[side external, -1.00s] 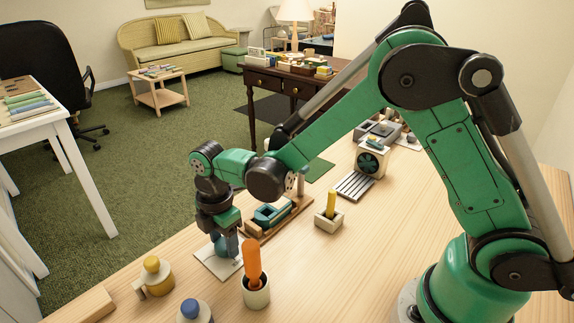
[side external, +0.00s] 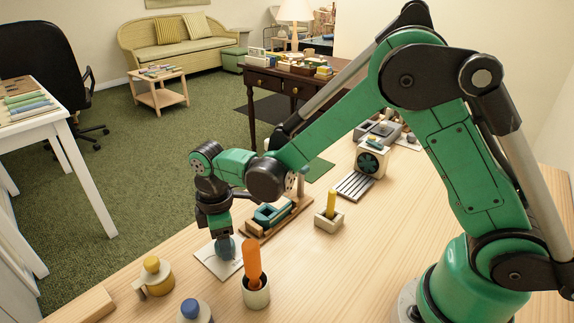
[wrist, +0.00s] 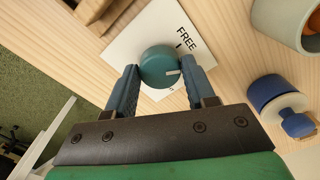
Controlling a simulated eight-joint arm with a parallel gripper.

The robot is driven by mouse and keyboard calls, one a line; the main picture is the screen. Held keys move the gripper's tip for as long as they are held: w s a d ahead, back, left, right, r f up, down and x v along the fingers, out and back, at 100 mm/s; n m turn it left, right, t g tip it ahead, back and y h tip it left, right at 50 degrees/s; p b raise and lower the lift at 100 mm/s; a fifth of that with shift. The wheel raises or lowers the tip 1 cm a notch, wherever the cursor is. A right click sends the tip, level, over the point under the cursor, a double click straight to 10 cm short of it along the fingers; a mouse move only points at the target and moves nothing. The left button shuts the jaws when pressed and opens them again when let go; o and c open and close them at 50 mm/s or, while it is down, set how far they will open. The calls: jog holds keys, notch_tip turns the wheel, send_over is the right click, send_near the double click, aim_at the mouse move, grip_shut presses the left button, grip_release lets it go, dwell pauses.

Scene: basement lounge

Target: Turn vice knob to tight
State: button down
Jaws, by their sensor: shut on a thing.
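The knob is a round teal dial (wrist: 157,64) with a short white mark on its face, pointing right in the wrist view. It sits on a white card (wrist: 125,45); the word FREE is printed beside it, and other markings are partly hidden. My gripper (wrist: 159,68) has one finger on each side of the knob and is shut on it. In the side view my gripper (side external: 224,240) points down over the card (side external: 208,262), beside a teal and wooden vice (side external: 272,213).
A cup with an orange handle (side external: 256,294) stands close in front of the gripper. A yellow-topped piece (side external: 155,277) and a blue-topped piece (side external: 192,311) stand near the front edge. A small block with a yellow peg (side external: 330,217) stands to the right.

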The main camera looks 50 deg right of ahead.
jog(key=m, duration=0.4)
jog(key=shift+m, duration=0.3)
jog(key=m, duration=0.4)
jog(key=shift+m, duration=0.3)
jog(key=m, duration=0.4)
jog(key=shift+m, duration=2.4)
jog(key=shift+c, duration=1.4)
grip_release()
